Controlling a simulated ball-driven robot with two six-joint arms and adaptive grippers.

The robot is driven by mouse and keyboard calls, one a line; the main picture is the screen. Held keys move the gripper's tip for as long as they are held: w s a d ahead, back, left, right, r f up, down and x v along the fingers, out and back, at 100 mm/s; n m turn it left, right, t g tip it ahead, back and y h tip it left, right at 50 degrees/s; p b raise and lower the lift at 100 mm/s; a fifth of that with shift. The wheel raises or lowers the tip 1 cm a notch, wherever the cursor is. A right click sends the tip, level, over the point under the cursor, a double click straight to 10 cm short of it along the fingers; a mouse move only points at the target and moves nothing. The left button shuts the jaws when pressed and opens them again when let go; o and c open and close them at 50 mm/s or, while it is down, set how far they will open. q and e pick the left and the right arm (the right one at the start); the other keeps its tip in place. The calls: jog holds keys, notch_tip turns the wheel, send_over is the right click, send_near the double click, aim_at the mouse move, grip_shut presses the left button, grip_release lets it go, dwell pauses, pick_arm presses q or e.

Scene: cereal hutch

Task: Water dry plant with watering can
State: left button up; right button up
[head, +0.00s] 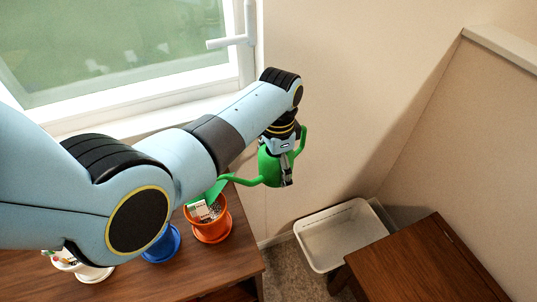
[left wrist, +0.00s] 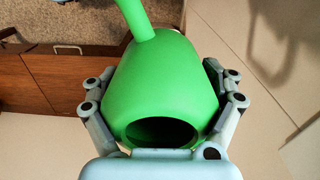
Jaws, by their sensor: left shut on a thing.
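The green watering can (head: 270,166) is held up in the air by my left gripper (head: 287,172), right of the table's edge. Its spout reaches left, and the wide green spout end (head: 208,193) is over the orange pot (head: 212,228). In the left wrist view the can (left wrist: 150,85) sits between my gripper's two fingers, with its dark round opening facing the camera. The orange pot holds a small printed card; I cannot tell a plant in it. A blue pot (head: 163,246) and a white pot (head: 93,273) stand to its left, partly hidden by my arm. My right gripper is not in view.
The pots stand on a brown wooden table (head: 232,262) below a window (head: 120,50). A white bin (head: 325,262) stands on the floor to the right, beside a brown wooden cabinet (head: 420,265). The wall is close behind the can.

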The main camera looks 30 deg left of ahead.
pick_arm(q)
jog(key=shift+f+m, duration=0.1)
jog(key=shift+m, duration=0.2)
jog(key=shift+w+d+f+t+b, duration=0.1)
jog(key=shift+w+f+t+b, duration=0.1)
jog(key=shift+f+b, duration=0.4)
jog(key=shift+w+f+t+b, duration=0.1)
jog(key=shift+f+t+b, duration=0.1)
jog(key=shift+f+b, duration=0.35)
jog(key=shift+w+h+b, duration=0.15)
jog(key=shift+h+b, duration=0.15)
jog(key=shift+b, duration=0.1)
jog(key=shift+r, duration=0.15)
jog(key=shift+d+f, duration=0.1)
jog(key=shift+f, duration=0.15)
jog(key=shift+p, duration=0.3)
